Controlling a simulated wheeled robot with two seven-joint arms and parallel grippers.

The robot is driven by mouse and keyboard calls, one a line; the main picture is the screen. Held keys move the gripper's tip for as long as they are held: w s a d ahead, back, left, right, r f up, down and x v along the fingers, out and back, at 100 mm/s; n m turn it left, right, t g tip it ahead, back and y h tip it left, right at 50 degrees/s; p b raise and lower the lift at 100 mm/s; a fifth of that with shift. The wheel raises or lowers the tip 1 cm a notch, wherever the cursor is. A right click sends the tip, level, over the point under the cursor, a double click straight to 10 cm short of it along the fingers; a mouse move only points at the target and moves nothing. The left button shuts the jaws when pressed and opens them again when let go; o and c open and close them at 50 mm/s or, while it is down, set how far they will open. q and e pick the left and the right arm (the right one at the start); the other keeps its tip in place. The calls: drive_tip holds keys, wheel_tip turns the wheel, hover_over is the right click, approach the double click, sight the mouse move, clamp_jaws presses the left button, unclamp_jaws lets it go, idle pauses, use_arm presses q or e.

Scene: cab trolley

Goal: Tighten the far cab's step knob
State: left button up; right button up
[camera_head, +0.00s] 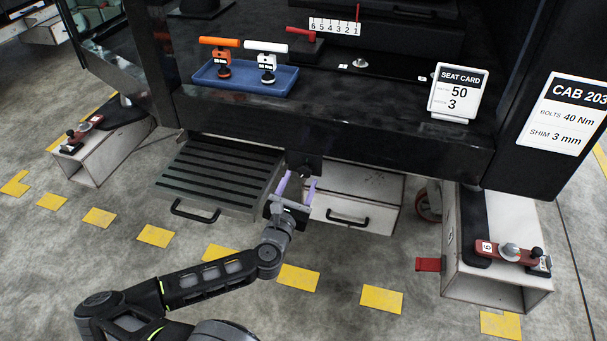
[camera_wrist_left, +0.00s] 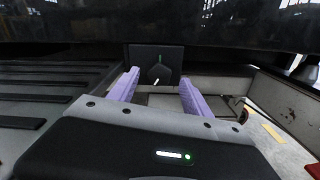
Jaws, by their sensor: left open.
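The cab's step (camera_head: 218,178), a dark ribbed tread with a black handle, sticks out below the cab's sill. Right of it, under the sill, is a black plate (camera_head: 304,165), which also shows in the wrist view (camera_wrist_left: 172,55). In the wrist view the dark step knob (camera_wrist_left: 157,72) sits on that plate, with a green mark above it and a pale mark low on it. My left gripper (camera_head: 297,186) is open, its purple fingers pointing at the plate. In the wrist view the knob appears between the fingertips; I cannot tell whether they reach it. My right gripper is not in view.
A white drawer box (camera_head: 385,208) with a black handle is right of the gripper. The cab sill (camera_head: 400,140) overhangs it. On the deck are a blue tray (camera_head: 245,81) with two tools and a seat card (camera_head: 455,92). White supports stand at both sides.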

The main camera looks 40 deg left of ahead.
sight(304, 173)
use_arm(q)
drive_tip(key=x, duration=0.4)
drive_tip(key=shift+c, duration=0.6)
clamp_jaws()
